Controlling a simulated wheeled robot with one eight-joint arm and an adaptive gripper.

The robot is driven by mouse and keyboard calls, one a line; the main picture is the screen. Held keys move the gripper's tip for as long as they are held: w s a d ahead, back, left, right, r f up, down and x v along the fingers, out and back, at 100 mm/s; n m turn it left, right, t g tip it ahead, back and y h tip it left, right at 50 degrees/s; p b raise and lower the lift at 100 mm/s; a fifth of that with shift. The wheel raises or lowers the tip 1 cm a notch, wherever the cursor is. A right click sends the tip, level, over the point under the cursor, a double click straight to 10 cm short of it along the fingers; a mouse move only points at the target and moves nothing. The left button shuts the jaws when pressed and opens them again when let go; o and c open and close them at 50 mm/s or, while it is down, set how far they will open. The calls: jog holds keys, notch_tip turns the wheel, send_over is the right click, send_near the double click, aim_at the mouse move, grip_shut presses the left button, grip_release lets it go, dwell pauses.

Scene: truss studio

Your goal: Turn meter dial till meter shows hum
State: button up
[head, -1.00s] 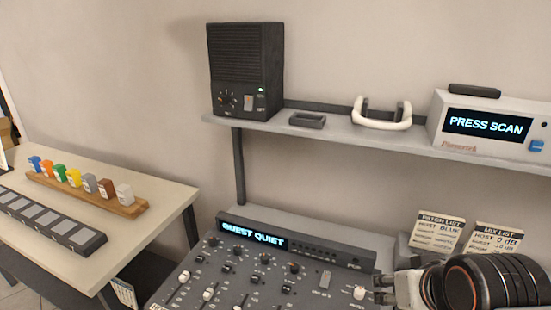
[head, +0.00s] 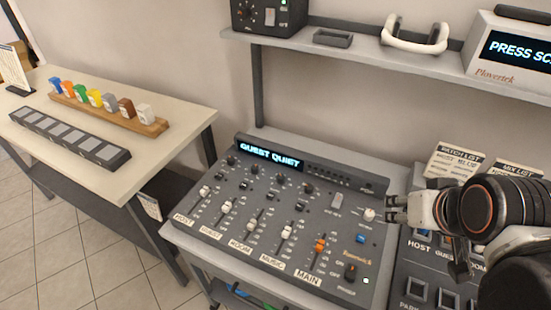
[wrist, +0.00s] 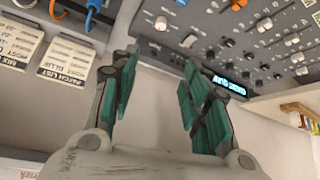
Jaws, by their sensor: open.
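The mixer (head: 262,252) has a lit display (head: 270,152) reading "GUEST QUIET". In the wrist view the display (wrist: 229,84) is upside down. A white knob (head: 370,214) sits at the mixer's upper right, and I cannot read its label, so I cannot tell if it is the meter dial. Small dark knobs with light caps run along the mixer's top. My gripper (head: 392,208) is just right of the white knob in the head view. In the wrist view my gripper (wrist: 160,64) is open, its teal fingers apart with nothing between them.
A patch panel (head: 412,270) with blue plugs stands right of the mixer. Paper cards (head: 455,162) lean behind it. A table (head: 100,165) with coloured blocks stands left.

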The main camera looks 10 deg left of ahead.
jog(key=n+g+p, duration=0.2)
jog(key=n+g, duration=0.5)
jog(key=n, duration=0.1)
send_over(370, 213)
notch_tip(370, 213, down, 7)
notch_tip(370, 213, down, 14)
jog(key=b, duration=0.5)
jog(key=shift+r, duration=0.25)
grip_shut()
